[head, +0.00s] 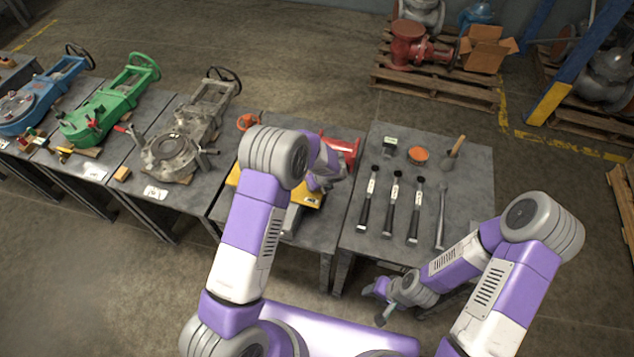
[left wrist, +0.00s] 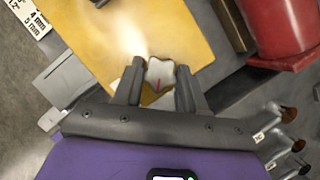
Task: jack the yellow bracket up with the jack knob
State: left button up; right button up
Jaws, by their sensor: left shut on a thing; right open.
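The yellow bracket (head: 309,201) lies on a grey table, mostly covered by my left arm in the head view. It shows as a broad yellow plate in the left wrist view (left wrist: 150,30). The jack knob (left wrist: 159,74) is a pale lobed knob with a red mark, beside the bracket's edge. My left gripper (left wrist: 160,80) is shut on the knob, one finger on each side. The head view hides its fingertips. My right gripper (head: 376,304) is open and empty, low in front of the tool table.
The tool table (head: 470,165) at right holds several dark-handled tools (head: 391,205), a wooden-handled tool (head: 454,152) and an orange-filled dish (head: 418,155). A red part (head: 343,148) stands behind the bracket. Green (head: 110,105), blue and grey valves stand on tables at left.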

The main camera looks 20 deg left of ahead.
pick_arm(q)
jog(key=shift+s+d+f+m, duration=0.15)
jog(key=shift+s+f+m, duration=0.1)
jog(key=shift+f+m, duration=0.05)
jog(key=o, duration=1.1)
jog(key=shift+r, duration=0.1)
jog(key=shift+c, duration=0.2)
jog(key=shift+w, duration=0.1)
jog(key=shift+w+r, duration=0.1)
jog(key=shift+w, duration=0.05)
jog(key=shift+r, duration=0.1)
jog(key=p+v, duration=0.1)
jog(key=v, duration=0.6)
jog(key=shift+r+p, duration=0.2)
jog(key=shift+p, duration=0.15)
